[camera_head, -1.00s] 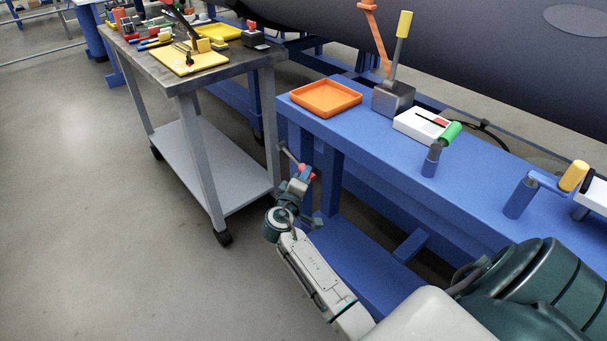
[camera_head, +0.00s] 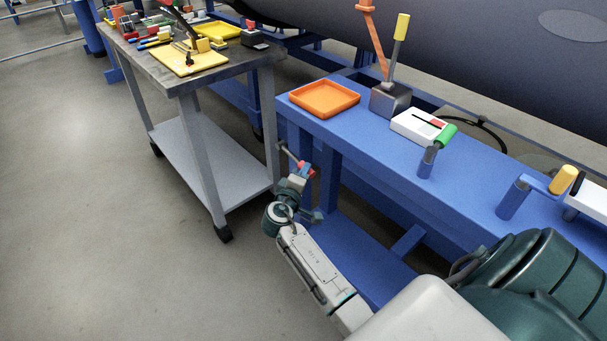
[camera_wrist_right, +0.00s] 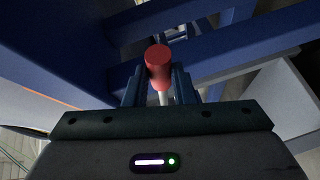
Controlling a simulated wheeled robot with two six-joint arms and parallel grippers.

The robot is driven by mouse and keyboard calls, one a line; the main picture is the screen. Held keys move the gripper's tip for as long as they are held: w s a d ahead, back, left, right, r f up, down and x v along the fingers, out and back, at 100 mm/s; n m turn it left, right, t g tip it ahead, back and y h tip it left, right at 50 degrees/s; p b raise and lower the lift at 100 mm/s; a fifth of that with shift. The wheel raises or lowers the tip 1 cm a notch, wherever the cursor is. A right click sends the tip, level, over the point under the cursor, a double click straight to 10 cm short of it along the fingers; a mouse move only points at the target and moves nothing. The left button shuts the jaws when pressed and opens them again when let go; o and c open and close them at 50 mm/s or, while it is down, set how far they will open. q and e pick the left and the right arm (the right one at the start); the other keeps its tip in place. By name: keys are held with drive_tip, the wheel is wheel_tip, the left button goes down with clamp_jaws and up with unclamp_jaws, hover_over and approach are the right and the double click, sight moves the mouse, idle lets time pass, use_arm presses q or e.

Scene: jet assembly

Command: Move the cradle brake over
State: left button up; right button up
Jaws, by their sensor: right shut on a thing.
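The cradle brake shows as a short grey lever with a red knob (camera_wrist_right: 158,62) in the right wrist view. In the head view its grey rod (camera_head: 287,151) juts out near the front leg of the blue cradle frame. My right gripper (camera_head: 302,174) is shut on the brake's red handle, low beside the blue frame. In the right wrist view its two fingers stand on either side of the handle. The fingers hide part of the handle in the head view. My left gripper is not in view.
A grey wheeled cart (camera_head: 175,80) with tools and a yellow tray stands just left of the brake. The blue bench (camera_head: 375,150) carries an orange tray (camera_head: 324,97), a yellow-handled lever (camera_head: 400,40) and cranks with green and yellow grips. Open floor lies at the left front.

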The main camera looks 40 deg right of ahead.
drive_tip(key=shift+r, duration=0.1)
drive_tip(key=o, duration=0.9)
drive_tip(key=shift+a, duration=0.1)
drive_tip(key=shift+v, duration=5.3)
